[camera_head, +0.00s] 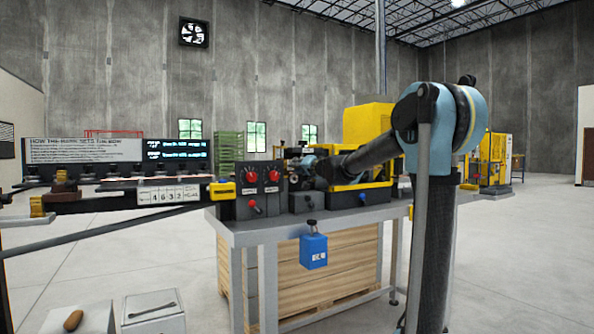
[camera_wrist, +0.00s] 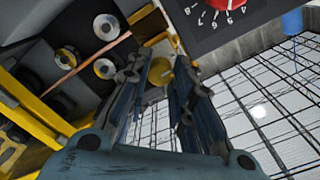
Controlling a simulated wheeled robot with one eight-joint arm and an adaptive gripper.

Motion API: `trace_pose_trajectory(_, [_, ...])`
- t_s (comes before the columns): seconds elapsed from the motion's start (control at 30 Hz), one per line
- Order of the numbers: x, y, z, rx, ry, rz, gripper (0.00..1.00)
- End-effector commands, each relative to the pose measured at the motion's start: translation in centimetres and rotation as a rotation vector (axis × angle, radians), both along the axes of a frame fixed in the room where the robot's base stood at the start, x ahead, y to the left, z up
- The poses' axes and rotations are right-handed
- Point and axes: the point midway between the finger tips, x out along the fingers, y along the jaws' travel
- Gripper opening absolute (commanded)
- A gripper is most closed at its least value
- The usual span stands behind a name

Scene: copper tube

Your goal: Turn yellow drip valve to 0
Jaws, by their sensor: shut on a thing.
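The yellow drip valve (camera_wrist: 159,72) shows in the wrist view as a small yellow piece between my fingertips. My gripper (camera_wrist: 171,68) is shut on it, with a dark finger on each side. The fingers cover part of the valve, and I cannot read its setting. In the head view my gripper (camera_head: 300,167) reaches in at the machine on the bench, just right of the control box. The valve cannot be made out there.
A dark control box (camera_head: 257,192) with red knobs stands left of my gripper; its numbered dial (camera_wrist: 222,14) is close in the wrist view. Rollers (camera_wrist: 106,27) and a copper tube (camera_wrist: 85,65) lie at upper left. A blue box (camera_head: 313,251) hangs from the bench front.

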Motion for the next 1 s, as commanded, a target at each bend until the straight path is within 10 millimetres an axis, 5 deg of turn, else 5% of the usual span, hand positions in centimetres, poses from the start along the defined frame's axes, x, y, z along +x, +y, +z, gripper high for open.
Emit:
trace_pose_trajectory(0.27, [0.0,0.0,-0.1,-0.002,-0.001,-0.001,0.0])
trace_pose_trajectory(0.3, [0.0,0.0,-0.1,-0.002,-0.001,-0.001,0.26])
trace_pose_trajectory(0.4, [0.0,0.0,-0.1,-0.001,0.0,-0.001,0.42])
trace_pose_trajectory(0.77, [-0.1,-0.1,0.0,0.0,0.0,0.0,0.42])
trace_pose_trajectory(1.0, [-2.0,-1.4,0.0,0.0,0.0,-0.001,0.42])
